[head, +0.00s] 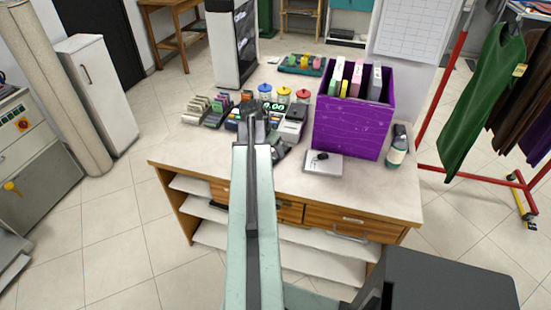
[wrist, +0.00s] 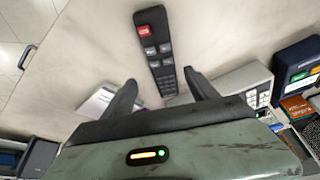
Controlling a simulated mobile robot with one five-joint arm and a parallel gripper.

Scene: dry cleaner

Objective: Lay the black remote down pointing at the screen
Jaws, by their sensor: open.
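The black remote (wrist: 155,50), with one red button and several grey ones, lies on the pale counter top in the wrist view. Its red-button end is toward the top of that picture. My gripper (wrist: 161,82) is open, with one finger on each side of the remote's lower part and nothing held. In the head view my gripper (head: 254,112) is over the counter and I cannot make out the remote there.
The counter (head: 190,153) holds a purple box (head: 352,128) of folders, a bottle (head: 397,150), a white flat box (head: 322,163), a green-digit display (head: 272,106), jars and several small devices. The counter's left front is bare. Hanging clothes (head: 482,100) are at right.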

